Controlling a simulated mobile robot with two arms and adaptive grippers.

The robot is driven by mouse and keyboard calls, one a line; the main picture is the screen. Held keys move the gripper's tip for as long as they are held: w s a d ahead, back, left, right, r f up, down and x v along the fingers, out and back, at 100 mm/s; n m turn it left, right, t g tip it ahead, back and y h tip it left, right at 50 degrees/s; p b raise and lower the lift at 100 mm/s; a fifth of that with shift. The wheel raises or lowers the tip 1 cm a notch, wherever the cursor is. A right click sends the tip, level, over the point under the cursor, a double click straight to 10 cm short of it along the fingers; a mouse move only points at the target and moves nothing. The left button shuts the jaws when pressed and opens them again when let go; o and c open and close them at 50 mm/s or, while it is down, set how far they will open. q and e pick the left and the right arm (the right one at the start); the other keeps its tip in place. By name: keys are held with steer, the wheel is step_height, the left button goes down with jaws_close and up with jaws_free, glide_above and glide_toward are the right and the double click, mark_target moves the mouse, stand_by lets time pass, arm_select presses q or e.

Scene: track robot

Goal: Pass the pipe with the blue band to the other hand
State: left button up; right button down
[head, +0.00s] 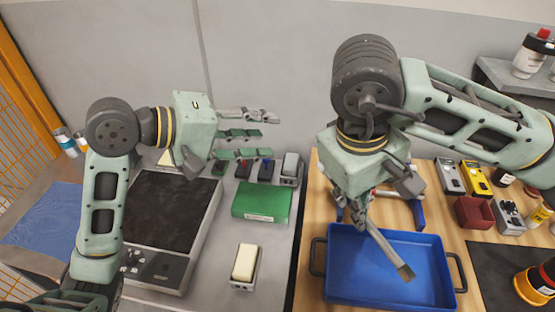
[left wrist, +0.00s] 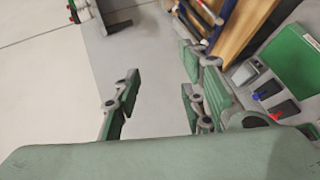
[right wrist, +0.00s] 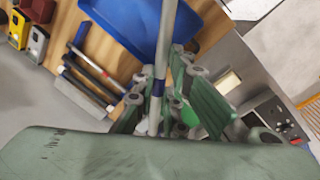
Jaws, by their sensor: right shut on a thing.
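The pipe (head: 388,250) is a thin grey tube with a brownish end. It slants down to the right over the blue tray (head: 440,270). My right gripper (head: 357,212) is shut on the pipe near its upper end. In the right wrist view the pipe (right wrist: 165,45) runs up from between the green fingers (right wrist: 165,110). My left gripper (head: 264,134) is open and empty, pointing right above the grey bench, apart from the pipe. The left wrist view shows its fingers (left wrist: 162,100) spread with nothing between.
The grey bench holds a dark-topped device (head: 165,215), a green box (head: 262,202) and a cream-topped block (head: 245,262). Yellow, red and grey items stand on the wooden bench at right, near a dark mat (head: 490,262). Space between the grippers is clear.

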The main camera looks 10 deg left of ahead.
arm_select(q)
steer(key=s+d+g+y, duration=0.1)
steer(key=s+d+g, duration=0.1)
steer(key=s+d, duration=0.45)
steer(key=s+x, duration=0.1)
steer(key=x, duration=0.8)
steer(key=shift+w+d+f, duration=0.25)
steer(key=shift+d+f, duration=0.1)
steer(key=shift+f, duration=0.2)
steer(key=shift+r, duration=0.15)
jaws_close()
arm_select(e)
steer(key=shift+s, duration=0.1)
steer(key=c, duration=1.7)
jaws_free()
steer(key=shift+r, duration=0.1)
